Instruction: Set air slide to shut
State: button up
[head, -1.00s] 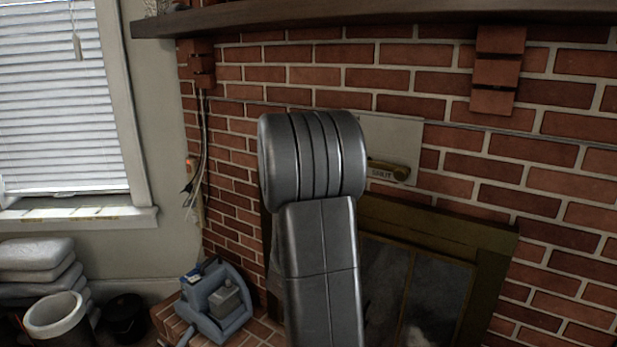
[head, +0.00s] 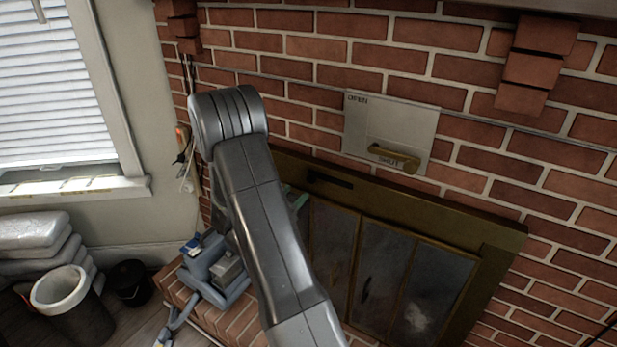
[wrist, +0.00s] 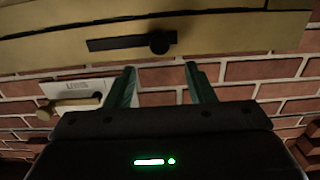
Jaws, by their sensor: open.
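The black slide (head: 330,181) is set in the brass top rail of the fireplace front in the head view. Its round knob sits near the slot's left end there. The wrist view, which looks upside down, shows the slot (wrist: 110,44) with the knob (wrist: 160,43) near its right end. No marking is readable beside it. My gripper (wrist: 160,70) is open, its two green fingers apart and empty, pointing toward the rail just short of the knob in the picture. No contact shows. In the head view my arm mostly hides the gripper.
A pale plate (head: 415,118) marked OPEN and SHUT is on the brick wall, its brass handle (head: 392,156) by SHUT. Glass doors (head: 385,270) lie below the rail. A blue-grey device (head: 215,270) stands on the hearth, left of my arm. Pots and stacked bags are further left.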

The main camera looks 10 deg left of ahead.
aim_at(310, 179)
jog(key=p+x, duration=0.2)
jog(key=x, duration=0.6)
jog(key=shift+w+d, duration=0.15)
jog(key=shift+w, duration=0.25)
grip_shut()
